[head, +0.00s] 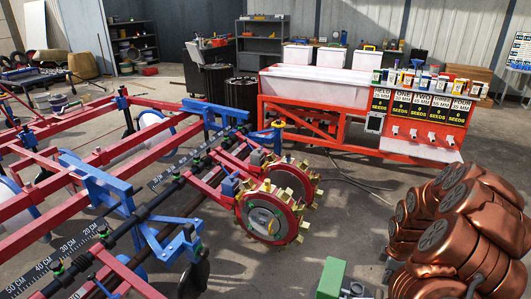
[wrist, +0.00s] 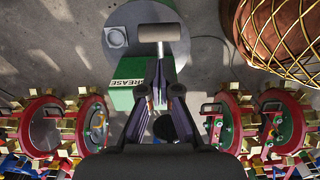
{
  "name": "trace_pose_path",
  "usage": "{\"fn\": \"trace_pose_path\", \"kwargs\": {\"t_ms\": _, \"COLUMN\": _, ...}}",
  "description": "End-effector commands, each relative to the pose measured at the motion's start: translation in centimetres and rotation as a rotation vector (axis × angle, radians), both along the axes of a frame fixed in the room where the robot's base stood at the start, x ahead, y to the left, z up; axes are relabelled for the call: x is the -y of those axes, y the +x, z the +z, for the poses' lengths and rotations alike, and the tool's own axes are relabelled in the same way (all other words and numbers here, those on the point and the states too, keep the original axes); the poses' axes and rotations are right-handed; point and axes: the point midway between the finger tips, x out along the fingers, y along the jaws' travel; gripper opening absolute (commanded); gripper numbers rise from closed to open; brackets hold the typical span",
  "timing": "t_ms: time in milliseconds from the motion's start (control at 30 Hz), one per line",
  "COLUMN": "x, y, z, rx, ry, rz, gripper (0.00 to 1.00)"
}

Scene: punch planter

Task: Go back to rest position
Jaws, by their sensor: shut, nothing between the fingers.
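My gripper (wrist: 160,95) shows in the wrist view, its dark fingers drawn together with nothing between them. A green box marked GREASE (wrist: 122,98) lies just left of the fingers, partly covered by my gripper. A tool with a pale cylindrical head (wrist: 158,32) and a metal stem shows just beyond the fingertips, over a grey round surface (wrist: 187,52). I cannot tell whether the fingertips touch it.
Red planter wheels (head: 268,217) stand left of the green box, on a long red and blue frame (head: 95,160). A seed stand (head: 425,118) and white bin (head: 315,85) are behind. A wire-caged orange-brown object (wrist: 285,35) is upper right in the wrist view.

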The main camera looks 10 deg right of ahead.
Motion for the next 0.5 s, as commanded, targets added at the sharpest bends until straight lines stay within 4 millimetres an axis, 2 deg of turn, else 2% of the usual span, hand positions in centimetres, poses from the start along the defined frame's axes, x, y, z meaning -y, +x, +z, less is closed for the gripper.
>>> {"fn": "trace_pose_path", "kwargs": {"t_ms": 167, "x": -2.1, "y": 0.5, "z": 1.7, "rx": -0.002, "ry": 0.007, "rz": -0.019, "gripper": 0.0}}
{"fn": "trace_pose_path", "kwargs": {"t_ms": 367, "x": -8.0, "y": 0.7, "z": 6.5, "rx": -0.021, "ry": 0.021, "rz": -0.095, "gripper": 0.0}}
{"fn": "trace_pose_path", "kwargs": {"t_ms": 500, "x": -12.3, "y": -0.3, "z": 9.5, "rx": -0.049, "ry": 0.027, "rz": -0.16, "gripper": 0.0}}
